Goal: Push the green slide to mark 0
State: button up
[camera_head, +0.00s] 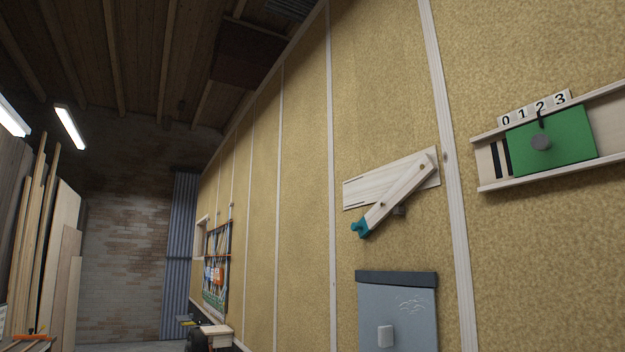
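The green slide (566,139) is a flat green panel with a round grey knob (541,142). It sits in a pale wooden track (487,162) on the wall at the right. A scale of marks (535,107) reading 0, 1, 2, 3 runs above the track, with 0 at the left end. A small black pointer at the slide's top edge stands at about mark 2. Dark vertical stripes show on the track bed left of the slide. My gripper is not in view.
A wooden lever with a teal end (361,229) is mounted on a pale board (363,189) left of the track. Below it is a grey-blue panel (397,310) with a white knob. A vertical batten (449,160) separates lever and track. Boards (63,265) lean at the far left.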

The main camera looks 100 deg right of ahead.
aim_at(565, 138)
jog(key=z, duration=5.15)
